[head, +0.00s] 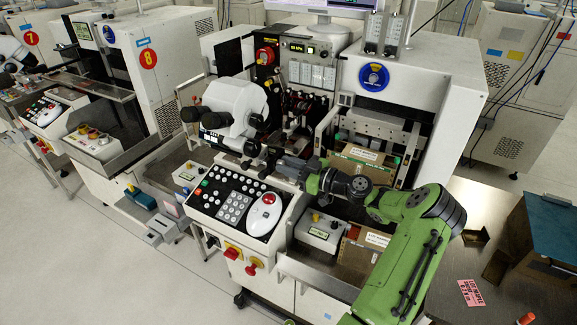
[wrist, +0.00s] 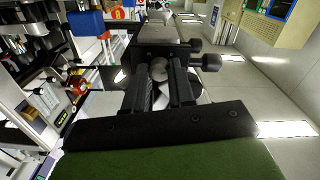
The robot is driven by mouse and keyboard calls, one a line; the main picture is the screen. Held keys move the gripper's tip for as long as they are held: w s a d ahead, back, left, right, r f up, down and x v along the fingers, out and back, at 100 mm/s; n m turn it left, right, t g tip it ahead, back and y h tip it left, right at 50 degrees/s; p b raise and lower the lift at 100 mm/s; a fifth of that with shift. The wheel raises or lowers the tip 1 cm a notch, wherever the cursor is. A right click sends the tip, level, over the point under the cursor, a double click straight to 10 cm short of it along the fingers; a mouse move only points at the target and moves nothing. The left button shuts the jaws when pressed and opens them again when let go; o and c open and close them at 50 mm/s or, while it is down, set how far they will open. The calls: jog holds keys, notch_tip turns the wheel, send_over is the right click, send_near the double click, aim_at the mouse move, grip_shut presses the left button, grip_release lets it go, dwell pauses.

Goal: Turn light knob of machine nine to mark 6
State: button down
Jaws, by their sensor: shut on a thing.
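The machine with the round blue badge (head: 374,77) stands in the middle of the head view; the badge's number is too small to read. My gripper (head: 272,158) reaches in from the right to just below the white microscope head (head: 236,105). In the wrist view, the two dark fingers of my gripper (wrist: 160,78) are closed around a small round grey knob (wrist: 159,69). My gripper hides that knob in the head view. No scale marks or pointer on the knob can be made out.
Black microscope knobs (wrist: 209,62) stick out close to the right of my fingers. Below my gripper is the control panel (head: 232,198) with keypad and red-buttoned mouse. Cardboard boxes (head: 365,170) stand near my forearm. A blue-topped bin (head: 545,225) is at the right.

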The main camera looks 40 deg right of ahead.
jog(key=shift+m, duration=0.3)
jog(key=shift+d+f+m+p, duration=0.1)
jog(key=shift+m+p, duration=3.8)
jog(key=shift+m, duration=9.7)
jog(key=shift+f, duration=0.1)
jog(key=c, duration=0.9)
grip_release()
jog(key=shift+c, duration=0.2)
